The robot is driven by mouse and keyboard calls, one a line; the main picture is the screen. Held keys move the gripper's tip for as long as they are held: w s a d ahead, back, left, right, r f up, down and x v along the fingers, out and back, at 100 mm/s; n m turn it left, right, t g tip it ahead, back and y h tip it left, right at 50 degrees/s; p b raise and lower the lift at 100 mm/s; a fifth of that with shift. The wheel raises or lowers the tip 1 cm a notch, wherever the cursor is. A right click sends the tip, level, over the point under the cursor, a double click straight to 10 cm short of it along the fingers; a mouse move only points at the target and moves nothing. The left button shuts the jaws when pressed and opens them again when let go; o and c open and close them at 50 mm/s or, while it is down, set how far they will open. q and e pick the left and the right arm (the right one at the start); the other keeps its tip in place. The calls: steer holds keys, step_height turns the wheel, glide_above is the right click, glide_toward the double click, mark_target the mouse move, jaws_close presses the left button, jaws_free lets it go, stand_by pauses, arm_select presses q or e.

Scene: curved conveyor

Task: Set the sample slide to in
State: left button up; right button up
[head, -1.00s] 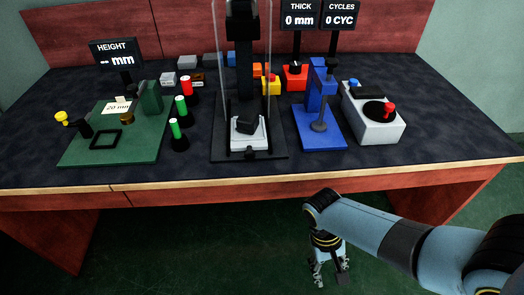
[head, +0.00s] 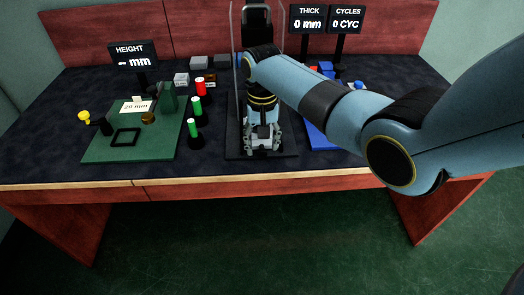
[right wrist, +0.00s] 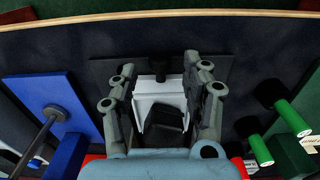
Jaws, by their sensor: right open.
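The sample slide looks to be the white carriage (right wrist: 158,88) with a black block (right wrist: 167,119) on it, seen in the right wrist view. A black knob (right wrist: 159,68) stands at its front end. It sits on a dark base plate (right wrist: 108,72). My right gripper (right wrist: 161,78) is open, with one finger on each side of the white carriage. I cannot tell whether the fingers touch it. In the head view my right gripper (head: 263,143) is low over the base plate (head: 286,142) and hides most of the carriage. My left gripper is not in view.
A clear guard panel (head: 234,60) rises above the base plate. A blue stand (head: 321,138) is close on the right, partly behind my arm. Green-topped posts (head: 194,128) and a green fixture board (head: 110,149) are on the left. The table's front edge (head: 200,178) is clear.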

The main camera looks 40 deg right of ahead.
steer(key=shift+f, duration=1.4)
jaws_close()
steer(key=shift+w+b, duration=0.1)
steer(key=shift+b, duration=0.25)
